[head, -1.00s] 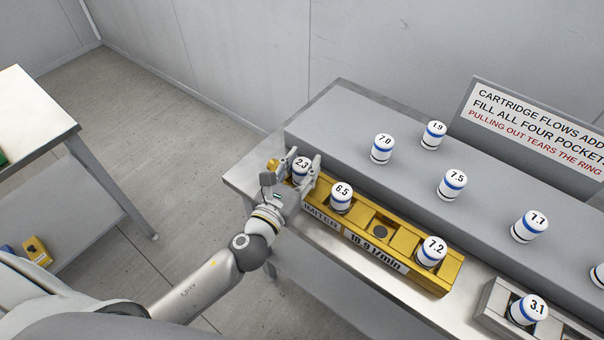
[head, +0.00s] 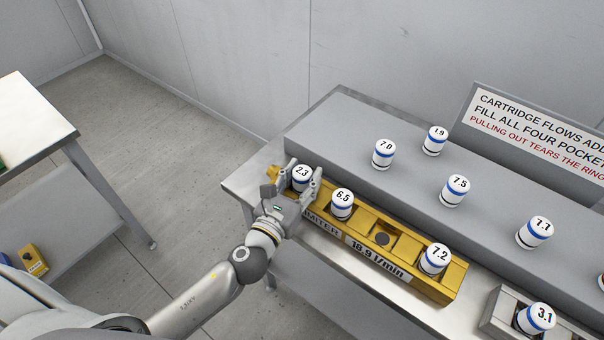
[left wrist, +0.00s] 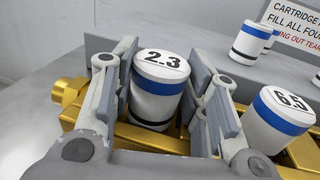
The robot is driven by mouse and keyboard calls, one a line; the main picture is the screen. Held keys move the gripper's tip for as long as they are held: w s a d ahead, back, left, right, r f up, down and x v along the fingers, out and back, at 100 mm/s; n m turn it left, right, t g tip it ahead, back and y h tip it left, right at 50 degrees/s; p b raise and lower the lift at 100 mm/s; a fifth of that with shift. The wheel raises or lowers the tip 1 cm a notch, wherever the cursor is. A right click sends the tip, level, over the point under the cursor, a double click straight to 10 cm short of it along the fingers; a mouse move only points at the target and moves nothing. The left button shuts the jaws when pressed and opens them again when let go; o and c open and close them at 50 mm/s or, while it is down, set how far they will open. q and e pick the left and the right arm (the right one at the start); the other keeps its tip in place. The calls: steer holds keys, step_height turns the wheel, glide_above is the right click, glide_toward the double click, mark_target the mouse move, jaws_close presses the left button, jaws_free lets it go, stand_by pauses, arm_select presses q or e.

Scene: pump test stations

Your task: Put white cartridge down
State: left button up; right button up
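The white cartridge marked 2.3 (head: 302,174) has a blue band and stands upright at the left end of the yellow fixture (head: 361,257). Its base is partly hidden in the end pocket. My left gripper (head: 304,178) is around it, one finger on each side. In the left wrist view the cartridge (left wrist: 159,86) stands between the pads, with narrow gaps showing beside it, so the fingers look slightly open. My right gripper is not in view.
Cartridges 6.5 (head: 342,204) and 7.2 (head: 435,258) sit in the fixture, with one empty pocket (head: 383,239) between them. Several more cartridges stand on the raised grey shelf (head: 400,190) behind. A grey fixture holding cartridge 3.1 (head: 536,318) is at right.

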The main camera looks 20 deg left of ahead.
arm_select(q)
steer(key=shift+o, duration=0.3)
steer(key=shift+f, duration=0.3)
steer(key=shift+r+p, duration=0.45)
steer(key=shift+r, duration=0.1)
steer(key=shift+a+r, duration=0.15)
steer(key=shift+r, duration=0.05)
steer(key=s+a+b, duration=0.1)
steer(key=s+b, duration=0.2)
steer(key=s, duration=0.8)
steer(key=shift+s+a+r, duration=0.15)
steer(key=shift+s+a, duration=0.2)
